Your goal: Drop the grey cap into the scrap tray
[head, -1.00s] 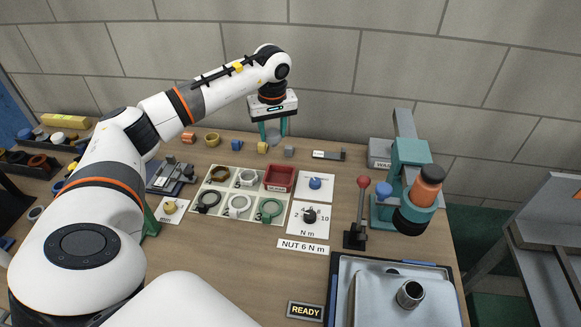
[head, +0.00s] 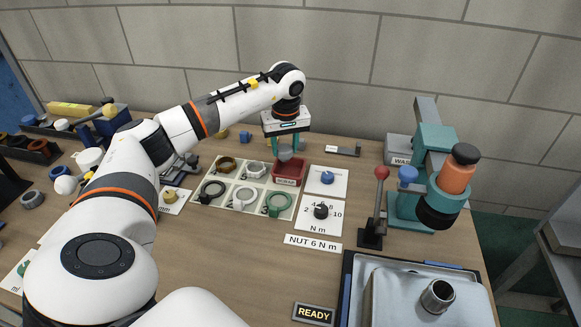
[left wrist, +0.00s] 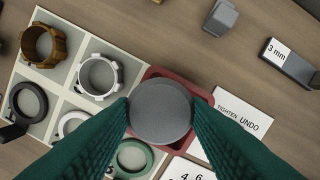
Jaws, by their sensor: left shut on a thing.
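My left gripper (head: 285,151) is shut on the grey cap (left wrist: 161,112), a round flat disc held between the two green fingers. In the head view the grey cap (head: 285,152) is above the red scrap tray (head: 290,172). In the left wrist view the cap covers most of the scrap tray (left wrist: 197,93), whose red rim shows around it. The cap appears to be above the tray, with a gap I cannot measure. The tray's inside is mostly hidden. My right gripper is not in view.
The tray sits at the back right of a pale board (head: 232,207) holding several rings and nuts. A grey gauge block marked 3 mm (left wrist: 290,64) lies behind. A teal press (head: 432,165) stands further right.

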